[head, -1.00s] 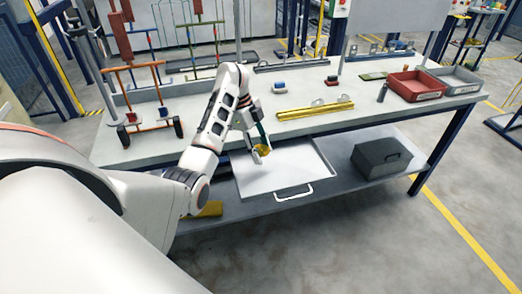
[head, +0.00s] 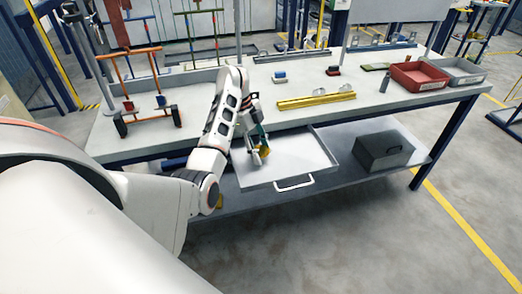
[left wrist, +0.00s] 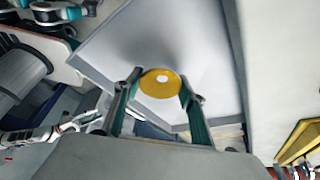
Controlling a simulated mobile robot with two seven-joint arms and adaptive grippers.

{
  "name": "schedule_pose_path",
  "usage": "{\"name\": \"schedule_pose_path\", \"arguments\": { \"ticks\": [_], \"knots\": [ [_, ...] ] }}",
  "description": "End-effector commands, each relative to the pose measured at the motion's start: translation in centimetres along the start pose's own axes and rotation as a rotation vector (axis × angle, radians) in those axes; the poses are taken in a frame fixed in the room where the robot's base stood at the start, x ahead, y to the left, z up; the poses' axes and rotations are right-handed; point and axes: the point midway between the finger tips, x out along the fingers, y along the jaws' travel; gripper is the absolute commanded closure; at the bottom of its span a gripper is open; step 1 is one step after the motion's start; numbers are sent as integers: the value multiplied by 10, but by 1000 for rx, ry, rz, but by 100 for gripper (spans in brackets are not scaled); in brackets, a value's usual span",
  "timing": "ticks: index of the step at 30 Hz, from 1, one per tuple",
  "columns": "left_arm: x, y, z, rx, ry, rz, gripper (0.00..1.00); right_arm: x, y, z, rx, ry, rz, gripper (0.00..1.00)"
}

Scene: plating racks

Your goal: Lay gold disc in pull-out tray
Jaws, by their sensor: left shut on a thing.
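The gold disc (head: 265,152) is a flat yellow round with a small pale hole in its middle, clear in the left wrist view (left wrist: 160,83). My left gripper (head: 262,147) is shut on its edge, with one teal finger on either side. The pull-out tray (head: 300,166) is a shallow light-grey tray with a front handle, drawn out below the bench top. It fills much of the left wrist view (left wrist: 110,50). The disc is over the tray's left part; I cannot tell whether it touches the floor.
A yellow bar (head: 316,100) lies on the bench top above the tray. A dark grey box (head: 383,152) stands on the lower shelf to the right. A red bin (head: 418,77) and a wheeled orange rack (head: 140,85) stand on the bench. The tray's right part is empty.

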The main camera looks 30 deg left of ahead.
Motion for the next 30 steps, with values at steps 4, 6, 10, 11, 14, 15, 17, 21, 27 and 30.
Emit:
{"name": "schedule_pose_path", "arguments": {
  "ticks": [4,6,10,11,14,15,17,21,27,30],
  "knots": [
    [1,0,0,0,0,-1,81,1,0,4,-1,-5,1,60],
    [0,0,0,0,0,-1,81,0,1,4,-1,-6,1,60],
    [0,0,0,1,0,-1,52,0,1,4,-1,-6,1,60],
    [0,0,0,1,0,-1,44,0,1,4,-1,-6,1,60],
    [0,0,0,1,0,-1,40,0,1,4,-1,-6,2,60],
    [0,0,0,1,0,-1,40,0,1,4,-1,-6,2,60],
    [0,0,0,1,0,0,40,0,1,4,-1,-6,2,60],
    [1,0,0,0,-1,0,40,-1,3,3,-4,-5,4,60],
    [-14,-1,2,0,-5,-3,40,0,2,3,-3,-4,3,60],
    [-28,-1,3,0,-7,-3,40,0,2,2,-2,-4,3,60]
  ]
}}
